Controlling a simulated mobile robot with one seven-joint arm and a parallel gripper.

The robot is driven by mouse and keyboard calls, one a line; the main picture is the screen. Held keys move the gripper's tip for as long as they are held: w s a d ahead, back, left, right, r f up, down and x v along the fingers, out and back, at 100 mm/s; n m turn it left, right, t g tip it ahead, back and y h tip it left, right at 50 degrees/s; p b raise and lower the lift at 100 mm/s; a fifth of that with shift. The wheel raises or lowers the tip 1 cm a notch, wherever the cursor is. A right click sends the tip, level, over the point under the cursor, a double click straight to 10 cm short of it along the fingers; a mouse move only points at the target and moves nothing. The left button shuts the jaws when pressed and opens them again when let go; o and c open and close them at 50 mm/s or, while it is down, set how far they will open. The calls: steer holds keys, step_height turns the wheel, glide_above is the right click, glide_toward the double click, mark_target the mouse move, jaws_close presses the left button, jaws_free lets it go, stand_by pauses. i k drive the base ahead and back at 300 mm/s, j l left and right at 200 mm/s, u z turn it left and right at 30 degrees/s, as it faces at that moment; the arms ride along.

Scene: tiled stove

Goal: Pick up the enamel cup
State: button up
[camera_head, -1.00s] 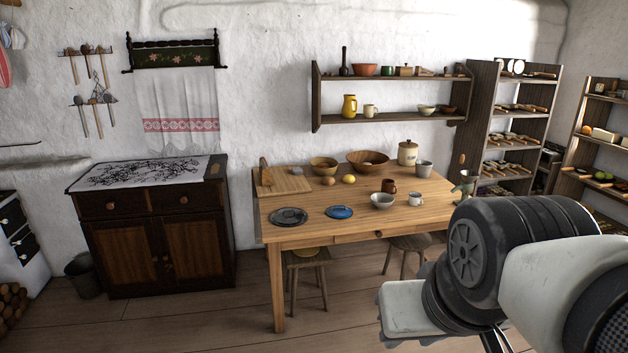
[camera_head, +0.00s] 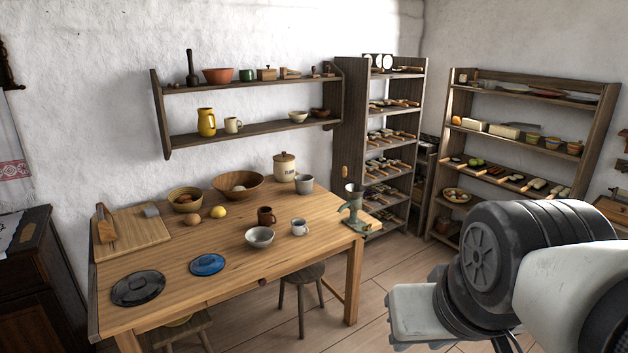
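Several cups are in view, and I cannot tell for sure which is the enamel one. A small white cup with a handle (camera_head: 299,227) stands upright on the wooden table (camera_head: 215,265), right of a grey-white bowl (camera_head: 260,237). A larger pale grey cup (camera_head: 304,184) stands farther back, beside the lidded jar (camera_head: 285,167). A brown mug (camera_head: 266,216) stands behind the bowl. A green mug (camera_head: 246,75) and a cream mug (camera_head: 233,125) are on the wall shelf. My arm fills the lower right, apart from the table; my gripper is not in view.
The table also holds a cutting board (camera_head: 140,232), two lids, wooden bowls and a green grinder (camera_head: 351,215) at its right end. A stool (camera_head: 301,280) stands under the front edge. Open floor (camera_head: 375,285) lies right of the table, before shelving racks.

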mark_target(301, 229)
steer(key=i+l, duration=0.1)
steer(key=i, duration=0.4)
steer(key=i+l+u, duration=0.1)
steer(key=i, duration=0.4)
steer(key=i+l, duration=0.1)
steer(key=i, duration=0.4)
steer(key=i+l+u, duration=0.2)
steer(key=i+u, duration=0.15)
steer(key=i+l+u, duration=0.35)
steer(key=i, duration=0.2)
steer(key=i+l+u, duration=0.3)
steer(key=i+l, duration=0.1)
steer(key=i, duration=0.05)
